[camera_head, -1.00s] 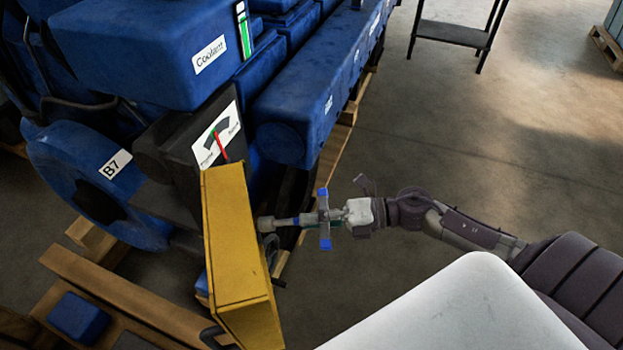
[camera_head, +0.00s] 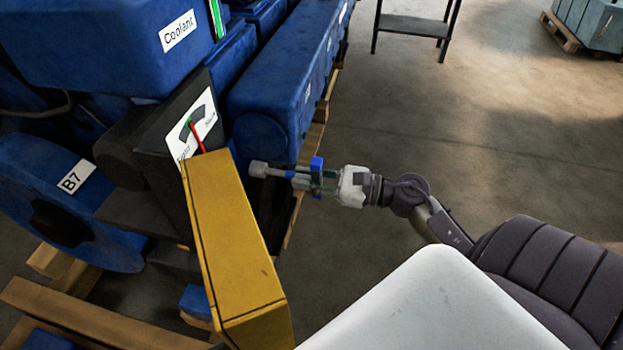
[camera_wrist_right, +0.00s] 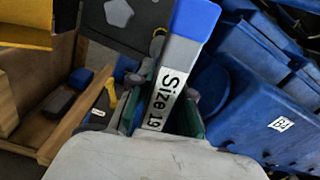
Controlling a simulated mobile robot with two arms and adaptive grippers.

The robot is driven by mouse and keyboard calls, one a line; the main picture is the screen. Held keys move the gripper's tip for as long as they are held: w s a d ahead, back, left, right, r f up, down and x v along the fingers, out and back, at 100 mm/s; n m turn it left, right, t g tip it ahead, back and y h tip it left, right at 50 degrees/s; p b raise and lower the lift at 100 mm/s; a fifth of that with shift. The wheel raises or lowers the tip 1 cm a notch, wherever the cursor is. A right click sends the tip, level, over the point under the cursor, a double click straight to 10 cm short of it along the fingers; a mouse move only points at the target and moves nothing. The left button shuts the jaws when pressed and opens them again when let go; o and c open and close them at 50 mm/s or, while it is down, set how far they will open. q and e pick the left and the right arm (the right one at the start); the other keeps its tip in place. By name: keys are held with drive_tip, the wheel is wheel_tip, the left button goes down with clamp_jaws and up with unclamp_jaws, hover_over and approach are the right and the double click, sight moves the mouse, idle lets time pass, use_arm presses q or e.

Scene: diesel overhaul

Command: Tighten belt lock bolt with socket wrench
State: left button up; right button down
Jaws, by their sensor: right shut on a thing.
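My right gripper (camera_head: 322,178) is shut on a socket wrench, which points left from the jaws in the head view. A gauge (camera_head: 195,130) with a red needle is on the engine. I cannot make out the belt lock bolt. My left gripper is not in view.
A yellow box (camera_head: 232,240) stands close below and left of the wrench. The blue engine (camera_head: 285,105) with its "Coolant" part (camera_head: 110,45) fills the left, on wooden beams (camera_head: 90,315). A dark stand (camera_head: 410,25) is at the back. Floor (camera_head: 480,130) to the right is clear.

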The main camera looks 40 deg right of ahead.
sight(266, 169)
drive_tip(key=n+b, duration=0.1)
drive_tip(key=n, duration=0.2)
drive_tip(key=n+b, duration=0.1)
drive_tip(key=n, duration=0.1)
drive_tip(key=shift+w+f+b, duration=0.25)
drive_tip(key=shift+f+b, duration=0.05)
drive_tip(key=n+b, duration=0.3)
drive_tip(key=b, duration=0.3)
drive_tip(key=n+b, duration=0.4)
drive_tip(key=b, duration=0.3)
drive_tip(key=w+a+n+b, duration=0.1)
drive_tip(key=n+b, duration=0.3)
drive_tip(key=b, duration=0.3)
drive_tip(key=shift+w+r, duration=0.1)
drive_tip(key=shift+r, duration=0.1)
drive_tip(key=shift+w+a+r+p, duration=0.55)
drive_tip(key=shift+w+a, duration=0.1)
drive_tip(key=shift+w, duration=0.15)
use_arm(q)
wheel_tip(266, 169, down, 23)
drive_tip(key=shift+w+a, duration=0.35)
use_arm(e)
drive_tip(key=shift+w+a+f, duration=0.15)
drive_tip(key=shift+w+a, duration=0.2)
drive_tip(key=shift+w, duration=0.05)
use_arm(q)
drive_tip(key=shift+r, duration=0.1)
